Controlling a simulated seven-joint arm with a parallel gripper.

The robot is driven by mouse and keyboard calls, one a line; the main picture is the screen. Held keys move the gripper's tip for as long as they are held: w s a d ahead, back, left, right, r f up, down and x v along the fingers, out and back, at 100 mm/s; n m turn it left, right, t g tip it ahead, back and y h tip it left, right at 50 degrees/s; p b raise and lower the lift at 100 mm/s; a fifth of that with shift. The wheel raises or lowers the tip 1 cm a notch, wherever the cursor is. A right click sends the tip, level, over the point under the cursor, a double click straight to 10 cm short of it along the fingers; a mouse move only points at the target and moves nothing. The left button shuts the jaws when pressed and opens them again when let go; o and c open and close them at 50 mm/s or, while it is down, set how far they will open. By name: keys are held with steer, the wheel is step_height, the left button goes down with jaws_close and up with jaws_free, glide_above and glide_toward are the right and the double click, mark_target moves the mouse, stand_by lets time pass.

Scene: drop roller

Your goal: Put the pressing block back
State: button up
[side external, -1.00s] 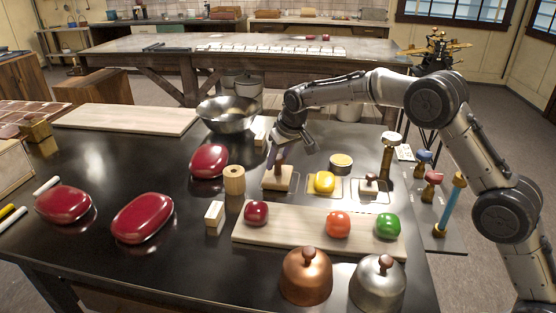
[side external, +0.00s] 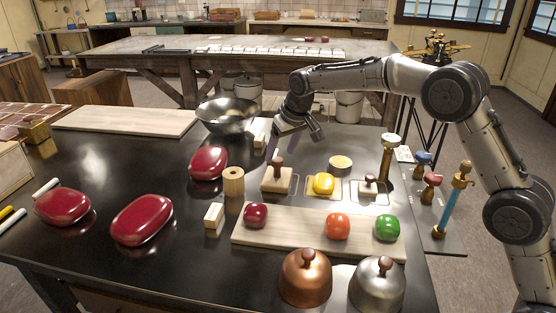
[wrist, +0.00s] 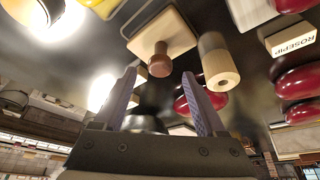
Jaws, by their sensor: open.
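The pressing block (side external: 277,181), a pale square wooden block with a dark brown knob, stands upright within the left outlined square on the black table. In the wrist view the same block (wrist: 162,35) shows with its knob towards me. My gripper (side external: 286,148) is open and empty above the block, with a gap between its fingers and the knob. In the wrist view my two purple-grey fingers (wrist: 159,75) are spread apart, and nothing is between them.
A wooden roller (side external: 234,181) stands just left of the block. A yellow piece (side external: 324,184) and a smaller knobbed block (side external: 368,187) lie right of it. A pale board (side external: 300,238) with coloured pieces lies in front. A metal bowl (side external: 229,117) is behind left.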

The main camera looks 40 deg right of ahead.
steer(key=s+d+r, duration=0.2)
steer(key=s+r, duration=0.9)
steer(key=s+d+r, duration=0.2)
steer(key=s, duration=1)
steer(key=s+d+f, duration=0.1)
steer(key=s+f, duration=0.3)
steer(key=s, duration=0.6)
steer(key=s+d+f+t, duration=0.1)
steer(key=s+f, duration=0.2)
steer(key=s, duration=0.8)
steer(key=shift+s+f, duration=0.3)
steer(key=shift+f, duration=0.05)
